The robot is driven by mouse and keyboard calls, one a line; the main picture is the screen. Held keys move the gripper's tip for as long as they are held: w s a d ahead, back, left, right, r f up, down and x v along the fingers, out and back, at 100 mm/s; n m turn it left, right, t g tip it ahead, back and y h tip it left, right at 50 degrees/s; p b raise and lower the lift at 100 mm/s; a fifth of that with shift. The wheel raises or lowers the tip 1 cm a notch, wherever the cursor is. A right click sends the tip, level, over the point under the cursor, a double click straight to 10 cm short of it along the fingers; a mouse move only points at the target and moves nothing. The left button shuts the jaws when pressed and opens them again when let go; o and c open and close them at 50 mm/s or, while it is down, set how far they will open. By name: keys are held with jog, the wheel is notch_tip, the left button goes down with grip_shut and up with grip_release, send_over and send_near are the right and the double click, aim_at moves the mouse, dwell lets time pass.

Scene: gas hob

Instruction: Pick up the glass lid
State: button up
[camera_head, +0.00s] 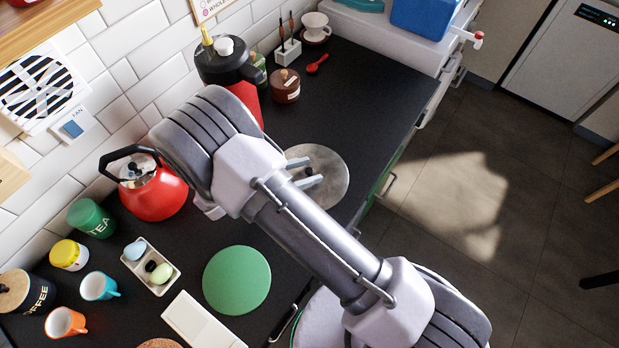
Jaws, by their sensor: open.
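The glass lid (332,165) looks like a grey, see-through disc lying on the dark counter, right of the image middle. A small dark knob (309,171) shows at its centre. My gripper (308,172) is open, with one pale finger on each side of the knob as seen from here. I cannot tell whether the fingers touch the knob or how high they are above the lid. My arm hides the lid's left and lower-left part.
A red kettle (156,194) stands left of my arm. A green disc (237,281) lies nearer the front. The counter (369,95) is clear beyond the lid.

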jog(key=shift+w+d+f, duration=0.25)
jog(key=shift+w+d, duration=0.05)
jog(key=shift+d, duration=0.2)
grip_shut()
dwell(1.0)
